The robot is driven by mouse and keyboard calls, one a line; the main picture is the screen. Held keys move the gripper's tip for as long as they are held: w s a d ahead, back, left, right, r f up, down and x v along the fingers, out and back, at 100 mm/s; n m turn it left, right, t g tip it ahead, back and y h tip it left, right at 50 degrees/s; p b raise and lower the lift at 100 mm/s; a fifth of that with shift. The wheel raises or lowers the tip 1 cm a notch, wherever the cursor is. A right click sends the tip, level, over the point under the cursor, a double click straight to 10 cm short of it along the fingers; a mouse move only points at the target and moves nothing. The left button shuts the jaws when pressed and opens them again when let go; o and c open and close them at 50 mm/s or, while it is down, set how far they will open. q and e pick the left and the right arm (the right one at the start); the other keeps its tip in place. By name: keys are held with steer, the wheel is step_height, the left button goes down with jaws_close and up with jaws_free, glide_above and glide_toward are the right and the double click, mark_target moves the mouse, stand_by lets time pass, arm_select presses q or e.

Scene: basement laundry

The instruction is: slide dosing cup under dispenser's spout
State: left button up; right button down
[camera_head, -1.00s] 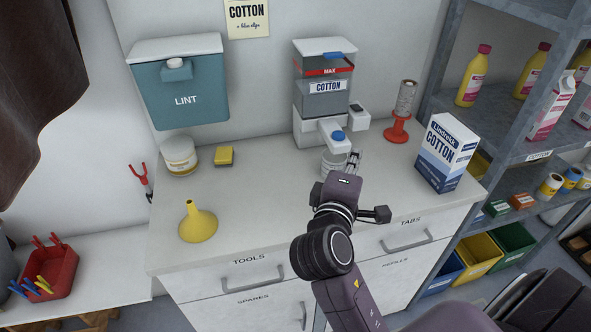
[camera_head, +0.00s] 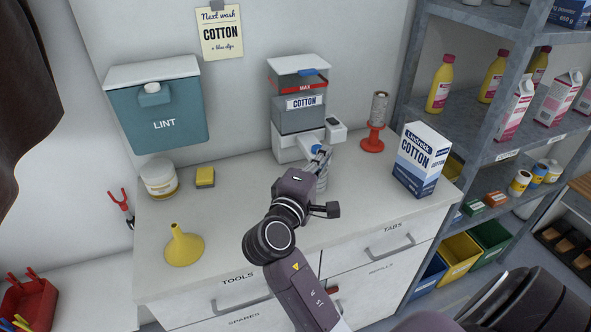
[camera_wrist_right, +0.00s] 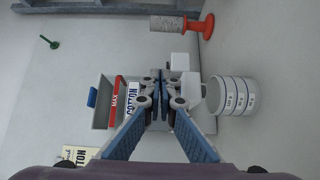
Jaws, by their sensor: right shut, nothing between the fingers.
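The dispenser (camera_head: 299,112) stands against the wall, a grey and white box labelled COTTON with a red MAX line. The dosing cup (camera_head: 322,183), white with dark ring lines, stands on the counter by the spout, partly hidden behind my right gripper (camera_head: 325,152). In the right wrist view the cup (camera_wrist_right: 236,96) shows beside the spout arm; I cannot tell whether it is right below the outlet. My right gripper is shut and empty, its fingertips at the spout in the picture; contact is unclear. My left gripper is not in view.
A red stand with a roll (camera_head: 374,130) and a COTTON carton (camera_head: 422,160) are to the right on the counter (camera_head: 225,230). A yellow funnel (camera_head: 184,247), a white tub (camera_head: 159,178) and a yellow sponge (camera_head: 205,177) are to the left. The front middle is clear.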

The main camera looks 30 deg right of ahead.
steer(key=w+a+p, duration=0.1)
steer(key=w+a, duration=0.1)
steer(key=w, duration=0.8)
step_height(320, 180, down, 10)
steer(key=shift+s+r+p, duration=0.15)
steer(key=shift+r+p, duration=0.05)
steer(key=shift+p, duration=0.3)
steer(key=shift+s+f, duration=0.1)
steer(key=shift+f, duration=0.05)
steer(key=shift+s+d+p, duration=0.1)
steer(key=shift+s+p, duration=0.2)
steer(key=shift+p, duration=0.15)
steer(key=shift+s, duration=0.15)
steer(key=shift+f, duration=0.1)
steer(key=shift+s+d, duration=0.2)
steer(key=shift+s, duration=0.7)
steer(key=shift+a, duration=0.1)
